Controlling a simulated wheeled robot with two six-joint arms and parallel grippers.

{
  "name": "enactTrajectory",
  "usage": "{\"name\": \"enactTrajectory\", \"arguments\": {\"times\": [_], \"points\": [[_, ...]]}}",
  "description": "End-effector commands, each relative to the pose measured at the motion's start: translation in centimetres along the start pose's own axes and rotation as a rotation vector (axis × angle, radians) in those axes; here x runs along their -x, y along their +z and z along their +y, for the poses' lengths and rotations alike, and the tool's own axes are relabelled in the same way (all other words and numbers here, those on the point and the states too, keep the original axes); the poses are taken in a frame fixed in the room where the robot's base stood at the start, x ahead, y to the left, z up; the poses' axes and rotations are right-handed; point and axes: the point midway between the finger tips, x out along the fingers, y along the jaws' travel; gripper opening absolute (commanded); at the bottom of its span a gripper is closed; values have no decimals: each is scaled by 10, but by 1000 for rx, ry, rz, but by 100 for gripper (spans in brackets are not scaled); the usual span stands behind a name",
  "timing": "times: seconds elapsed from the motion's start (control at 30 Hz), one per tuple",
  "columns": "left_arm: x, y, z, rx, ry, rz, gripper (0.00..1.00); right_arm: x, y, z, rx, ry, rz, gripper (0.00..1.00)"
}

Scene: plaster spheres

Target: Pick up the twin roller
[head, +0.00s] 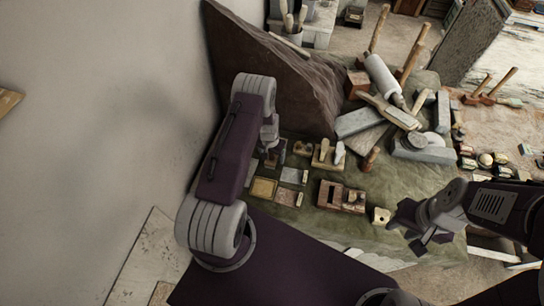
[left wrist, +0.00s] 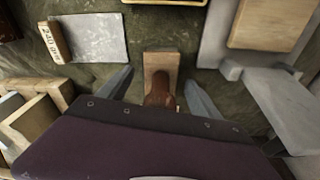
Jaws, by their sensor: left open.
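My left gripper (head: 270,146) reaches down over the work surface beside the brown slanted slab. In the left wrist view its two grey fingers (left wrist: 163,98) are open. A narrow pale wooden block with a rounded dark brown part (left wrist: 160,88) lies between them, apart from both fingers. Its near end is hidden by my gripper body. This may be the twin roller, but I cannot tell for sure from its shape. My right gripper (head: 418,226) is at the right near the front edge; I cannot tell its opening.
Grey and tan sheets (left wrist: 92,38) lie beside the block, with a labelled wooden block (left wrist: 54,42) at their edge. A wooden box with compartments (head: 331,194) stands in front. A large roller (head: 382,80), mallets and stone blocks crowd the back. The brown slab (head: 275,75) rises behind my left arm.

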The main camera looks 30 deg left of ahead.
Motion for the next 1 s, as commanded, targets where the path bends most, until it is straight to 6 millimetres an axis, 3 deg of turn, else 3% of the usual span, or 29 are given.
{"name": "enactTrajectory", "arguments": {"times": [0.1, 0.37, 0.77, 1.0], "points": [[0, 0, 0, 0, 0, 1, 74, -1, 0, 0, 0, 0, 0, 36], [0, 0, 0, 0, 0, 1, 1, -1, 0, 0, 0, 0, 0, 36], [5, -2, 0, 0, -1, 3, 0, -4, 0, 0, 0, 0, 0, 36], [35, -6, -1, -1, -2, 7, 0, -22, 2, 0, 0, 0, 0, 36]]}}
